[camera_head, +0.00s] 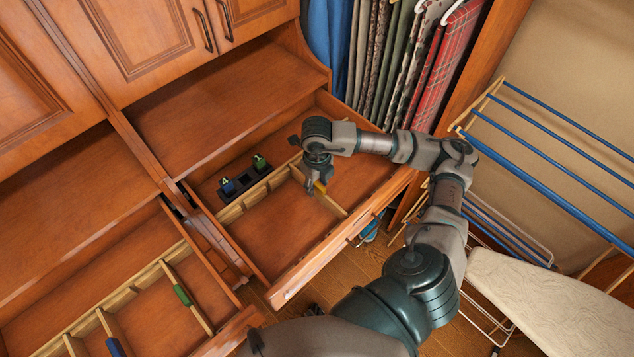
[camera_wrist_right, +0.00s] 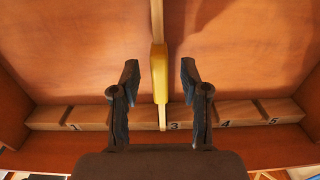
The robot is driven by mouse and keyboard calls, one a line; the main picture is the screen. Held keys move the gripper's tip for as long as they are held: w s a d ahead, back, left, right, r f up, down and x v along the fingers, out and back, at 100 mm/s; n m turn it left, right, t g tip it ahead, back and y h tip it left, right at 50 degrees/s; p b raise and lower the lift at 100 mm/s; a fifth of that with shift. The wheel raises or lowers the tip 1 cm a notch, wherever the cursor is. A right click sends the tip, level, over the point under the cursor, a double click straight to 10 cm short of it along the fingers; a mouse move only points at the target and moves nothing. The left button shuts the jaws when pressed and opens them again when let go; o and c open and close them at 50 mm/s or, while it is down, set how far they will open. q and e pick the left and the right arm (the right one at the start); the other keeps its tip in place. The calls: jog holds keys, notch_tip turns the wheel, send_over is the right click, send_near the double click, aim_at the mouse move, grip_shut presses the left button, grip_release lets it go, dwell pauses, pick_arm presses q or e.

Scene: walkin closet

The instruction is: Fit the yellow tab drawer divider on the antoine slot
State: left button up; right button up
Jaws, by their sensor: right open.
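The yellow tab drawer divider (camera_head: 332,205) is a thin pale wooden strip in the open right-hand drawer (camera_head: 280,240). Its yellow tab (camera_wrist_right: 160,85) shows between the fingers of my right gripper (camera_wrist_right: 160,72) in the wrist view. The fingers are open, one on each side, with gaps to the tab. Numbers 1, 4 and 5 also show; number 2 is hidden. I see no readable "antoine" label. My right gripper (camera_head: 316,184) reaches down into the drawer. My left gripper is out of view.
A black holder (camera_head: 243,183) with blue and green pieces stands in the same drawer. The left drawer holds dividers with a green tab (camera_head: 182,295) and a blue tab (camera_head: 115,347). Hanging clothes (camera_head: 400,60), a drying rack (camera_head: 540,165) and an ironing board (camera_head: 545,305) stand right.

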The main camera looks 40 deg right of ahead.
notch_tip(320, 180, up, 12)
dwell(0.4)
jog(key=shift+f, duration=0.1)
dwell(0.5)
